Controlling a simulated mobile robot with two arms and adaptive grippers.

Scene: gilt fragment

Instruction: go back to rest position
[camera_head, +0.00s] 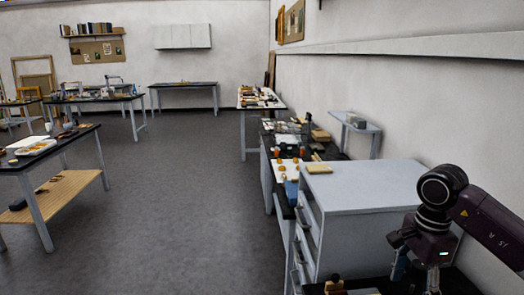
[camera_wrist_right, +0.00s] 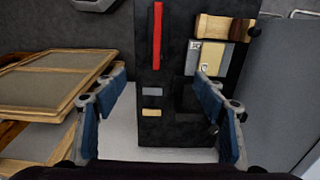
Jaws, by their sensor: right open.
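My right gripper (camera_wrist_right: 160,85) is open. Its two blue-padded fingers stand apart, with nothing held between them in the right wrist view. In the head view my right arm comes in from the right, and the right gripper (camera_head: 430,275) points down at the lower right, beside the grey drawer cabinet (camera_head: 365,185). Its fingertips are partly cut off by the lower picture edge. My left gripper does not show in either view.
Below the gripper a dark worktop (camera_wrist_right: 180,125) carries a red bar (camera_wrist_right: 157,35), small blocks and a wooden piece (camera_wrist_right: 225,28). Wood-framed panels (camera_wrist_right: 55,80) lie at left. Benches stand further back; the grey floor (camera_head: 170,200) is open in the middle.

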